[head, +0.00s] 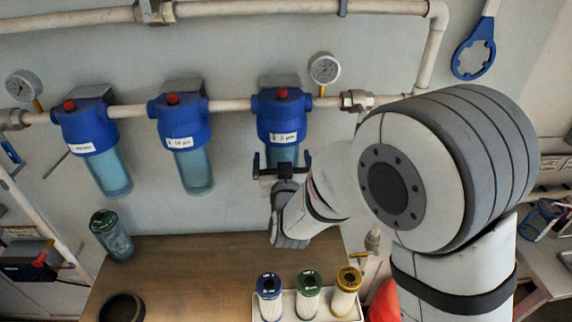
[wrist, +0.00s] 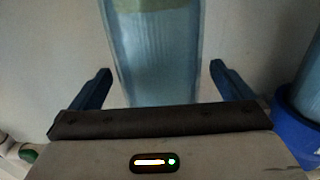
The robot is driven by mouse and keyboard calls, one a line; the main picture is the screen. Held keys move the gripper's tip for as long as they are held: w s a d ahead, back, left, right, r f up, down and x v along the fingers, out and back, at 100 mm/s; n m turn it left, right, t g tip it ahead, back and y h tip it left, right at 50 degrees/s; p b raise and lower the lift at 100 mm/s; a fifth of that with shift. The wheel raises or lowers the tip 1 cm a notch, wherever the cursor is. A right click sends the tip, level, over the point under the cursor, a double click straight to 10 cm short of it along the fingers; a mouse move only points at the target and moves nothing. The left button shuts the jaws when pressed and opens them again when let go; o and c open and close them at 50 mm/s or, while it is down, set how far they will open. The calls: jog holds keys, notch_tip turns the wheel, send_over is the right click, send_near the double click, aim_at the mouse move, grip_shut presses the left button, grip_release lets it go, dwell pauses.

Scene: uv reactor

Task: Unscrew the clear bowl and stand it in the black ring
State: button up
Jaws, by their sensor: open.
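Three translucent bluish bowls hang under blue filter heads on the wall pipe: a left bowl (head: 108,173), a middle bowl (head: 194,171) and a right bowl (head: 283,152). My gripper (head: 282,161) is at the right bowl and hides its lower part. In the wrist view the right bowl (wrist: 157,55) stands between the two spread fingers of my gripper (wrist: 160,74), with a gap on each side. The black ring (head: 122,307) lies on the wooden bench at the front left, cut by the picture's lower edge; nothing shows in it.
A dark-capped clear container (head: 112,236) stands at the bench's left end. A white tray (head: 257,310) holds blue, green and yellow-topped cartridges. The bench (head: 190,265) is bare between them. Gauges and a blue wrench (head: 473,50) are on the wall.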

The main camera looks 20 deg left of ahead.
jog(key=shift+x, duration=0.9)
jog(key=shift+c, duration=0.2)
